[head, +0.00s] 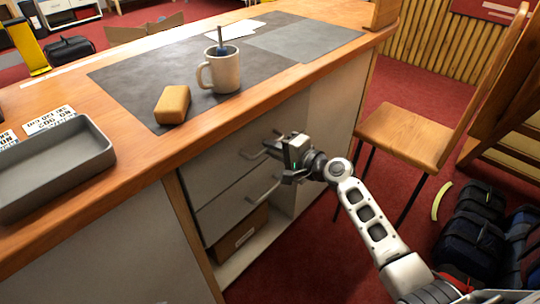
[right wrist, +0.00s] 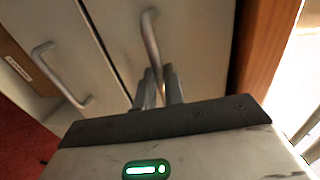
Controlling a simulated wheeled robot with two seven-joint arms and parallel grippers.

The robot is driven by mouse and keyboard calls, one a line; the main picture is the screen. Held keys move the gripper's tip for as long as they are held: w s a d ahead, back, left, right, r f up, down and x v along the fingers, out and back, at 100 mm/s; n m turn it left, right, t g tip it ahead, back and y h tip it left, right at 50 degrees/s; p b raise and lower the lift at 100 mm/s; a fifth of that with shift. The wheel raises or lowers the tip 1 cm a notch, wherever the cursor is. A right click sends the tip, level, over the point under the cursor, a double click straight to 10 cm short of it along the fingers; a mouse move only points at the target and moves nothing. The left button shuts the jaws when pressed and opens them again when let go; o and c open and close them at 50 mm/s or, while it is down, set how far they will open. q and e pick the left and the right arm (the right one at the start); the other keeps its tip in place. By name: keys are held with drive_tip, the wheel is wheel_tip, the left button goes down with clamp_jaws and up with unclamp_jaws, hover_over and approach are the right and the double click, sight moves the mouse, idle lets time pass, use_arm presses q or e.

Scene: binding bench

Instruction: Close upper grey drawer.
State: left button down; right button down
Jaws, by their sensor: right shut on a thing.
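The upper grey drawer (head: 215,168) is in the front of the wooden bench, just under the bench top. In the head view its front looks close to flush with the lower drawer (head: 225,207); I cannot tell whether a small gap is left. My right gripper (head: 283,158) is at the upper drawer's front, shut on its bar handle. In the right wrist view the fingers (right wrist: 159,90) close around the upper drawer's handle (right wrist: 150,38), and the lower drawer's handle (right wrist: 62,76) is free to the left. My left gripper is not in view.
On the bench top (head: 130,165) are a beige mug (head: 222,72), a tan block (head: 172,104) and a grey tray (head: 60,150). An open shelf with a cardboard box (head: 240,235) is below the drawers. A wooden chair (head: 408,135) stands to the right.

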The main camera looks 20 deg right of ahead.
drive_tip(key=shift+w+r, duration=0.15)
drive_tip(key=c, duration=1.6)
unclamp_jaws()
drive_tip(key=shift+a, duration=0.1)
drive_tip(key=shift+o, duration=0.4)
drive_tip(key=shift+w, duration=0.15)
drive_tip(key=v, duration=1.6)
drive_tip(key=shift+f, duration=0.2)
drive_tip(key=s+a+f+n+g+h, duration=0.1)
drive_tip(key=s+a+f+n+h, duration=0.1)
drive_tip(key=s+a+f+n, duration=0.3)
drive_tip(key=s+a+f+n+g+h, duration=0.1)
drive_tip(key=s+a+f+n+h, duration=0.1)
drive_tip(key=s+a+f+n, duration=0.4)
drive_tip(key=s+f+n, duration=0.1)
drive_tip(key=s+n, duration=0.2)
drive_tip(key=s, duration=0.1)
drive_tip(key=shift+s+g+h, duration=0.3)
drive_tip(key=shift+s+g, duration=0.05)
drive_tip(key=shift+g, duration=0.05)
